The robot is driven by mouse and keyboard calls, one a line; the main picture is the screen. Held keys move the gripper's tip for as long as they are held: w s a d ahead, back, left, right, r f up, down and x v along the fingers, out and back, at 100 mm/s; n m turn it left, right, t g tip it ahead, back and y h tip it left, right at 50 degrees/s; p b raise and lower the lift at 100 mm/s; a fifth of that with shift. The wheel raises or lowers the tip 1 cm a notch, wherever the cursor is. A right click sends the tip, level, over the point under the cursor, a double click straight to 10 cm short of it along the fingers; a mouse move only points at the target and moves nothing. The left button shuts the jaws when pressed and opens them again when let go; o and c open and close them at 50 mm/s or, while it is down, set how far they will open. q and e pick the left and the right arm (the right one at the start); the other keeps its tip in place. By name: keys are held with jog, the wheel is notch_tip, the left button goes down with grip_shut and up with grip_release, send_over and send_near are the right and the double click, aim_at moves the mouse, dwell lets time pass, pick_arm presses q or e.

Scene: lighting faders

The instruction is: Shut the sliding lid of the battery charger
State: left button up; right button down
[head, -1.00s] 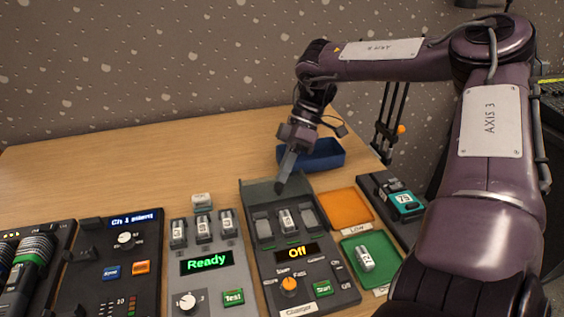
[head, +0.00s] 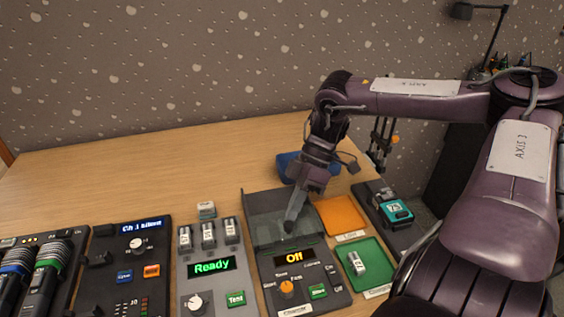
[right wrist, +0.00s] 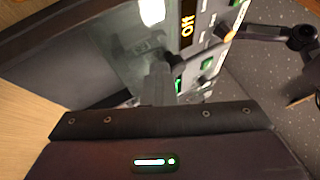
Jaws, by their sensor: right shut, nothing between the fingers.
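The battery charger (head: 318,285) stands on the table with an orange "Off" display. Its grey translucent lid (head: 270,237) lies over the battery bays and reaches close to the display; I cannot tell whether it is fully home. The dark bed behind it (head: 265,202) is bare. What lies in the bays is hardly visible through the lid. My right gripper (head: 289,226) is shut and empty, its fingertips down at the lid. In the right wrist view the fingers (right wrist: 165,85) are at the lid (right wrist: 118,72); contact is unclear. My left gripper is out of view.
A tester reading "Ready" (head: 212,267) with several batteries stands left of the charger. An orange tray (head: 340,214) and a green tray (head: 374,279) holding a battery lie to the right. A blue bin (head: 290,168) is behind. The table's back left is clear.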

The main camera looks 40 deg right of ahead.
jog(key=shift+s+a+f, duration=0.1)
jog(key=shift+s+f, duration=0.1)
jog(key=shift+s, duration=0.05)
